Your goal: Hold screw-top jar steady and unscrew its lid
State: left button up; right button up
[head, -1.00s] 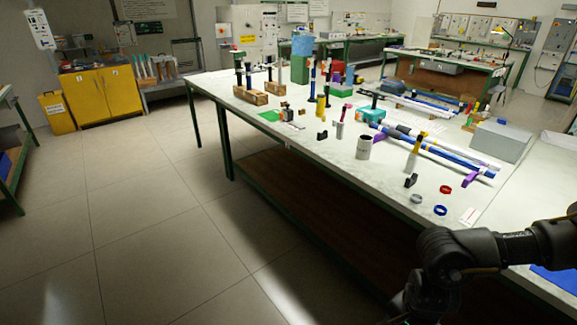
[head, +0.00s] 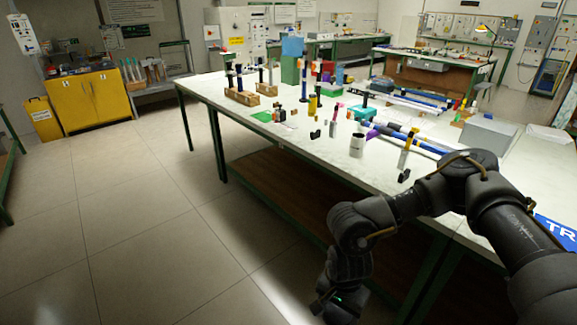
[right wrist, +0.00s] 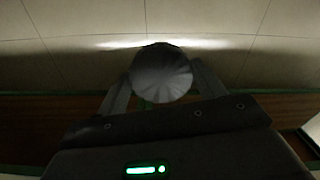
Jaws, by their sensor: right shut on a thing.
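In the right wrist view my right gripper (right wrist: 160,85) has its two fingers closed on the sides of a grey, round, ribbed piece (right wrist: 162,70) that looks like the jar's lid. I see it end-on, so I cannot tell whether the jar is under it. Floor shows beyond it. In the head view my right gripper (head: 338,300) hangs low at the bottom, in front of the table edge, dark with a small green light; its fingertips and the held piece do not show clearly there. My left gripper is not in view.
The long white table (head: 310,150) carries a white cylinder (head: 357,146), blue rods (head: 425,147), a black clip (head: 404,176), wooden blocks (head: 241,97) and a grey box (head: 487,134). My right arm covers the table's near right part. The floor at left is clear.

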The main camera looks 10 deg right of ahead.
aim_at(358, 139)
jog(key=u, duration=0.6)
jog(key=i, duration=2.95)
jog(key=z, duration=1.5)
jog(key=i, duration=0.75)
jog(key=z, duration=0.75)
